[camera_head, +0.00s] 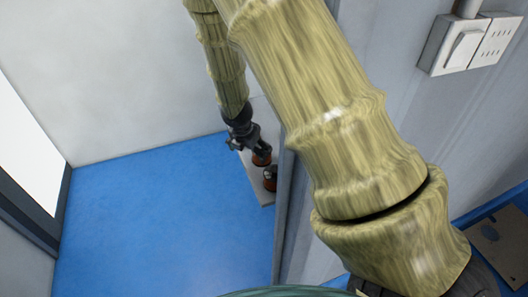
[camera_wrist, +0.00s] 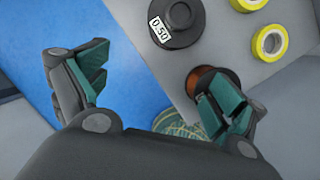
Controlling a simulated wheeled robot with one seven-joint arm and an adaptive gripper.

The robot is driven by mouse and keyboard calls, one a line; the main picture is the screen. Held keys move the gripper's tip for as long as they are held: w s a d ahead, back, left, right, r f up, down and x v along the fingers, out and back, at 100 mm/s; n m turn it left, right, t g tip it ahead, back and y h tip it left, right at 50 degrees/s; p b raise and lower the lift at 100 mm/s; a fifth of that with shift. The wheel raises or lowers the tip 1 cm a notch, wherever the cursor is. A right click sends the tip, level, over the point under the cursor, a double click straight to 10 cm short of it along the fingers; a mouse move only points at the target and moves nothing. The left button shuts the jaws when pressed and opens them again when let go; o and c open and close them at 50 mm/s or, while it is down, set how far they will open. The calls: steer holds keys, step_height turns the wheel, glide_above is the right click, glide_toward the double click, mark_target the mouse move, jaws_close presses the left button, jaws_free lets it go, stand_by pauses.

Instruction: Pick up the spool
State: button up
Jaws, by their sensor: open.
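My gripper (camera_wrist: 158,92) is open and empty, its two fingers with teal pads spread wide in the wrist view. A dark spool (camera_wrist: 180,28) with a white "0.50" label stands on a light grey surface beyond the fingertips, at the top of that view. A second spool with copper-brown winding (camera_wrist: 206,74) is partly hidden behind the right finger. I cannot tell whether that finger touches it.
Two yellow rolls, one at the edge (camera_wrist: 249,3) and one nearer (camera_wrist: 270,43), lie right of the dark spool. The narrow grey surface (camera_head: 262,193) ends at a grey partition. Open blue floor (camera_head: 160,220) lies to its left. My arm covers much of the head view.

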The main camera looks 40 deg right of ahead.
steer(key=shift+n+h, duration=0.5)
steer(key=d+r, duration=0.2)
steer(key=w+d+r, duration=0.1)
steer(key=d, duration=0.1)
steer(key=shift+d+r, duration=0.15)
steer(key=shift+r, duration=0.2)
steer(key=shift+w+f+b, duration=0.2)
steer(key=shift+f+b, duration=0.4)
steer(key=b+x, duration=0.3)
steer(key=shift+d+f, duration=0.2)
steer(key=shift+f, duration=0.1)
steer(key=shift+b+x, duration=2.7)
steer(key=shift+x, duration=0.2)
steer(key=shift+w+a, duration=0.2)
steer(key=c, duration=1.6)
steer(key=shift+r, duration=0.2)
step_height(320, 180, up, 10)
steer(key=p, duration=1)
steer(key=shift+f, duration=0.15)
